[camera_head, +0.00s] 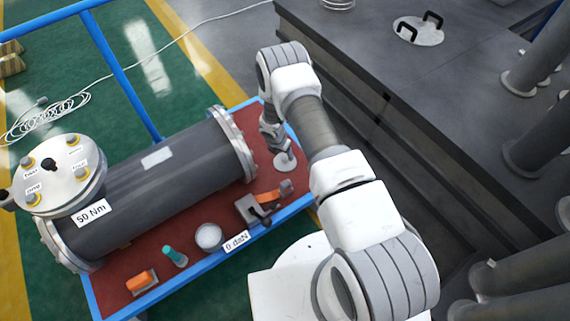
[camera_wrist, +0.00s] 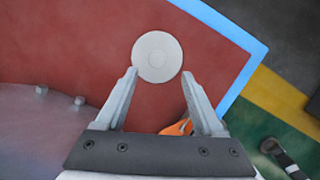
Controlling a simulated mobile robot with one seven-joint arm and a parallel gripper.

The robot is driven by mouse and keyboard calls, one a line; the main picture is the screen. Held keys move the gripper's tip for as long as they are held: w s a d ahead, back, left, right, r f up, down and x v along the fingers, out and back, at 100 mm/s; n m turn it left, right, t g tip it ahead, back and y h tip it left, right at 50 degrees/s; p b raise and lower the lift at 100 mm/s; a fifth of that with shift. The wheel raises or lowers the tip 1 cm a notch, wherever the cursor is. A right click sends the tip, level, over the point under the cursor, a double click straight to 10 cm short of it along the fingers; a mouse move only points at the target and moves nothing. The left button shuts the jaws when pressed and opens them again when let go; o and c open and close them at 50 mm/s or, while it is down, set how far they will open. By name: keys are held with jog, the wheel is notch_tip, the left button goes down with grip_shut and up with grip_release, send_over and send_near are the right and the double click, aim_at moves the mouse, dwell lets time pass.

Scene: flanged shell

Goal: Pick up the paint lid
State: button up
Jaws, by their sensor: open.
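The paint lid, a flat round pale disc (camera_wrist: 157,52), lies on the red tabletop near a corner in the wrist view. In the head view the lid (camera_head: 286,163) is at the right end of the table, partly hidden by my gripper (camera_head: 281,146). In the wrist view my gripper (camera_wrist: 159,73) is open, with its two fingertips on either side of the lid's near edge. Nothing is held. I cannot tell how high the fingertips are above the lid.
A large grey flanged cylinder (camera_head: 150,185) lies along the table. An orange-handled tool (camera_head: 268,197) is close to the lid. A white round container (camera_head: 208,237), a teal-topped item (camera_head: 174,256) and an orange block (camera_head: 141,281) stand along the front. A blue rim (camera_head: 292,212) edges the table.

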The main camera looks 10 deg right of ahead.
aim_at(285, 157)
jog(key=shift+w+b+x, duration=0.1)
jog(key=shift+b+x, duration=0.7)
jog(key=shift+x, duration=0.7)
jog(key=shift+w+b+x, duration=0.15)
jog(key=shift+b+x, duration=0.6)
jog(key=shift+x, duration=0.75)
jog(key=shift+r, duration=0.1)
grip_shut()
